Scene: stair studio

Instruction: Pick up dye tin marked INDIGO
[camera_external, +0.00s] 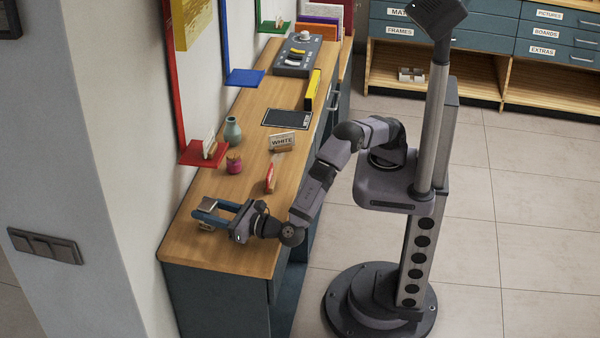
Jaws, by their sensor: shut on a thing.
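My gripper (209,213) is low over the near left end of the wooden counter, its blue fingers reaching left. It is shut on a small dark-topped thing (207,205), which I take to be the dye tin. The fingers hide most of it, and no INDIGO marking can be read from here. A small pale patch shows just below the fingers, too small to make out. I cannot tell whether the held thing touches the counter.
On the counter (230,250) stand a red item (270,178), a pink pot (234,163), a green vase (232,130) and a WHITE sign (282,142). A black panel (286,118) lies farther back. A red wall shelf (203,154) juts out at left. The counter's near end is clear.

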